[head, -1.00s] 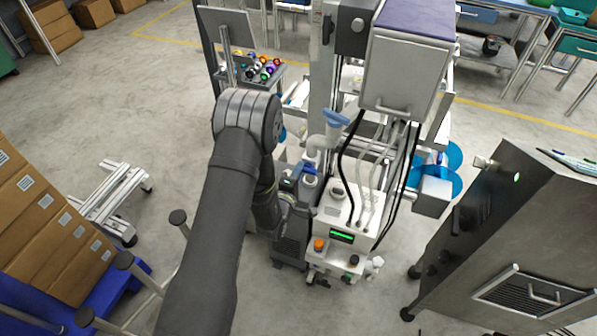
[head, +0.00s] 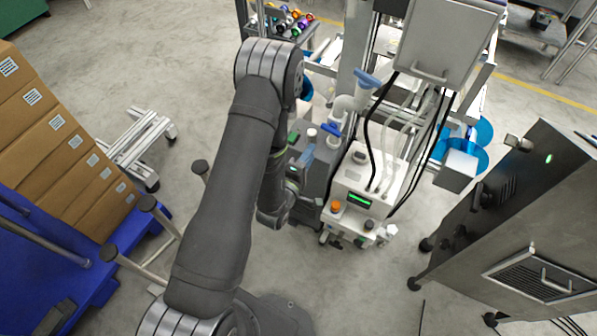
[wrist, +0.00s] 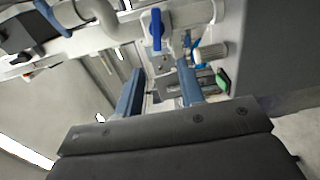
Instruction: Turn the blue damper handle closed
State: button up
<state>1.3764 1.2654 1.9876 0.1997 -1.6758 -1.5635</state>
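Two blue handles show on the machine, and I cannot tell for certain which is the damper handle. One blue handle (head: 331,129) sits low on a white fitting; a blue lever in the wrist view (wrist: 157,30), upright in the picture just beyond my fingers, appears to be the same one. The other, a wider blue handle (head: 367,78), tops a pale bent pipe; it seems to show at the upper left of the wrist view (wrist: 52,18). My gripper (wrist: 160,90) is open, its two blue-grey fingers apart, with no handle between them. In the head view my arm partly hides it.
A white box with a green display (head: 361,199) and an orange knob stands right of my gripper. Black cables (head: 366,125) hang above it. A steel cabinet (head: 520,220) is at right. Cartons (head: 60,150) on a blue cart are at left.

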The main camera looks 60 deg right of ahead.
jog(key=a, duration=0.6)
jog(key=shift+a, duration=0.4)
jog(key=o, duration=0.8)
jog(key=shift+d+m, duration=0.1)
jog(key=shift+m, duration=0.4)
jog(key=o, duration=0.3)
jog(key=shift+s+m, duration=0.1)
jog(key=shift+m, duration=0.6)
jog(key=m, duration=1.8)
send_near(330, 132)
jog(key=d, duration=1.1)
jog(key=shift+r, duration=0.1)
